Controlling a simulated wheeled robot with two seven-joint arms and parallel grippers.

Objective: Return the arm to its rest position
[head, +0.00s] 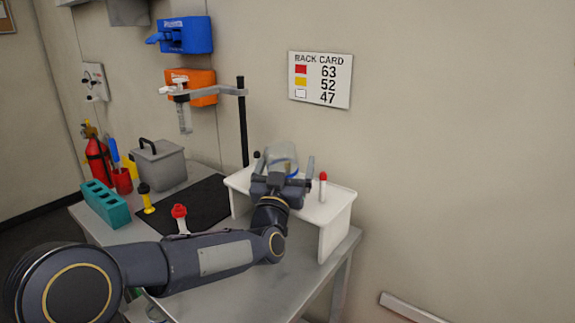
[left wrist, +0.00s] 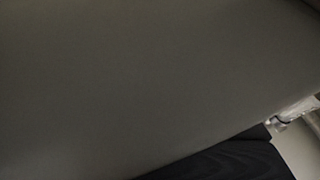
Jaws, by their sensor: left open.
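My left arm comes in from the left in the head view and reaches over the bench to the white raised shelf (head: 336,208). My left gripper (head: 284,165) is open, with its fingers spread at the shelf's left part. A clear rounded vessel (head: 282,153) shows between and beyond the fingers. Its lower part is hidden by the gripper, and I cannot tell whether the fingers touch it. The left wrist view is mostly filled by a plain dark grey surface close to the camera. My right gripper is not in view.
A red-capped tube (head: 323,187) stands on the shelf, right of the gripper. A black stand (head: 242,120) with a clamp rises behind. A grey lidded box (head: 159,165), a teal rack (head: 105,205) and a yellow, black-topped item (head: 147,199) stand left. A rack card (head: 320,79) hangs on the wall.

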